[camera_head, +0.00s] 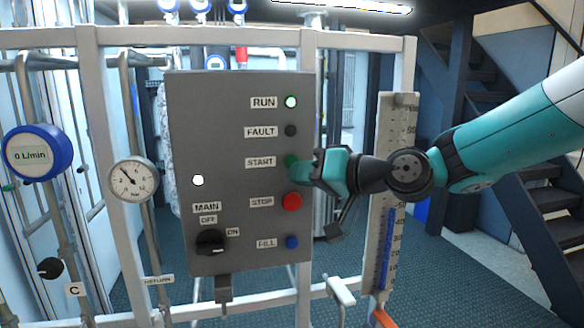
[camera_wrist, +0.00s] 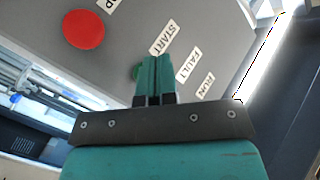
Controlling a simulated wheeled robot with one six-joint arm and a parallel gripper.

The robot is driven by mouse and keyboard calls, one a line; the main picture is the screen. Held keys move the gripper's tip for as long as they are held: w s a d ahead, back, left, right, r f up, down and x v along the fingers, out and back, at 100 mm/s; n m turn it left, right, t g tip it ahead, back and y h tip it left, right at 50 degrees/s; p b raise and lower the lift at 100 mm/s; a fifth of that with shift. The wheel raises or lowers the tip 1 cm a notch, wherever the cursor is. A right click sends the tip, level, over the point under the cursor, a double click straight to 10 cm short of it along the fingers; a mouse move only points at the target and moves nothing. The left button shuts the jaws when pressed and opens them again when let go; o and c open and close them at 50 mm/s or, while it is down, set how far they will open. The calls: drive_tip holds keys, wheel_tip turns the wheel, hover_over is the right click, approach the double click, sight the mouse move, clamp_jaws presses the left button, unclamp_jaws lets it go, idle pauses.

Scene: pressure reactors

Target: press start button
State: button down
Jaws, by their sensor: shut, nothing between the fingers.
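The green start button (camera_head: 290,161) is on the grey control panel (camera_head: 190,120), right of its START label, and is partly hidden by my gripper. In the wrist view a green edge of the start button (camera_wrist: 135,72) shows beside my fingertips. My gripper (camera_head: 293,170) is shut and empty, with its tips at the start button. In the wrist view the closed fingers (camera_wrist: 157,60) point at the panel next to the START label. I cannot tell whether the tips touch the button. The RUN lamp (camera_head: 291,102) is lit green.
The red stop button (camera_head: 291,201) is just below my gripper, and the blue fill button (camera_head: 292,242) is lower. The dark fault lamp (camera_head: 291,130) is above. The main knob (camera_head: 210,241) is lower left. A level gauge (camera_head: 388,200) stands behind my wrist, right of the panel.

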drive_tip(key=shift+s+d+b, duration=0.25)
drive_tip(key=shift+s+b, duration=0.1)
drive_tip(key=shift+s, duration=0.45)
drive_tip(key=shift+s+d+b, duration=0.25)
drive_tip(key=shift+s+b, duration=0.1)
drive_tip(key=shift+s, duration=0.4)
drive_tip(key=shift+f, duration=0.1)
drive_tip(key=s+d+f+g+h+b, duration=0.1)
drive_tip(key=s+d+f+g+h, duration=0.1)
drive_tip(key=s, duration=0.6)
drive_tip(key=s+d+f+n+g+h+b, duration=0.1)
drive_tip(key=s+d+f+g+h, duration=0.2)
drive_tip(key=s+d+f, duration=0.4)
drive_tip(key=s+d+f+n+g+h+b, duration=0.1)
drive_tip(key=s+d+f+h, duration=0.4)
drive_tip(key=s, duration=0.6)
wheel_tip(320, 180, down, 2)
drive_tip(key=shift+f+g+b, duration=0.1)
drive_tip(key=shift+g+b, duration=0.45)
drive_tip(key=shift+g, duration=0.45)
drive_tip(key=shift+a, duration=0.1)
